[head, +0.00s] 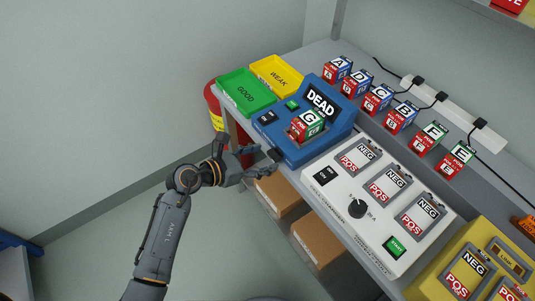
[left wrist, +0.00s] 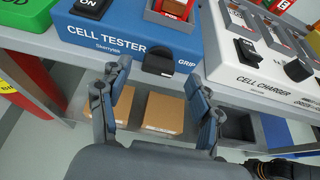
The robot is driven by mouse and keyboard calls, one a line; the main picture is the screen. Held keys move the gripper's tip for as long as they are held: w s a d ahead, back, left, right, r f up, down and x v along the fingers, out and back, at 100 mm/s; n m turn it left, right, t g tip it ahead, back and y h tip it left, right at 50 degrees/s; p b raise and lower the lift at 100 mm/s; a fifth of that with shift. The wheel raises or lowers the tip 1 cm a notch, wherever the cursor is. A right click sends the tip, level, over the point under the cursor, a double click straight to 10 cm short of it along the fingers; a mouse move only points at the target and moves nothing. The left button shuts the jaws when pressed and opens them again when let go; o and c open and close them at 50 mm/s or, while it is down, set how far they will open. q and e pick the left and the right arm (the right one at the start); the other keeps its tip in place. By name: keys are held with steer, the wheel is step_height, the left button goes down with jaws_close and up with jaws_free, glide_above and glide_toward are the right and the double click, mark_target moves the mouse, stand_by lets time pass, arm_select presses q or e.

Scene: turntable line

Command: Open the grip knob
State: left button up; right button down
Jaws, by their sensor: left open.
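The blue cell tester (head: 279,139) stands on the bench with its display reading DEAD. A block marked G (head: 307,125) sits in its slot. The black grip knob (left wrist: 159,60) sticks out of the tester's front face, beside the label GRIP; it also shows in the head view (head: 275,156). My left gripper (head: 259,163) is in front of the tester. In the left wrist view the left gripper (left wrist: 158,82) is open and empty, its fingers to either side of and below the knob. I cannot tell whether they touch it. My right gripper is not in view.
The white cell charger (head: 330,200) stands to the right of the tester. Green GOOD (head: 240,88) and yellow WEAK (head: 275,77) trays lie behind-left. Several marked blocks line the back. Cardboard boxes (head: 278,192) sit on the shelf below. A red bin (head: 212,98) stands left.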

mark_target(275, 155)
arm_select(q)
steer(key=shift+x, duration=1.2)
steer(key=c, duration=1.1)
steer(key=shift+c, duration=0.2)
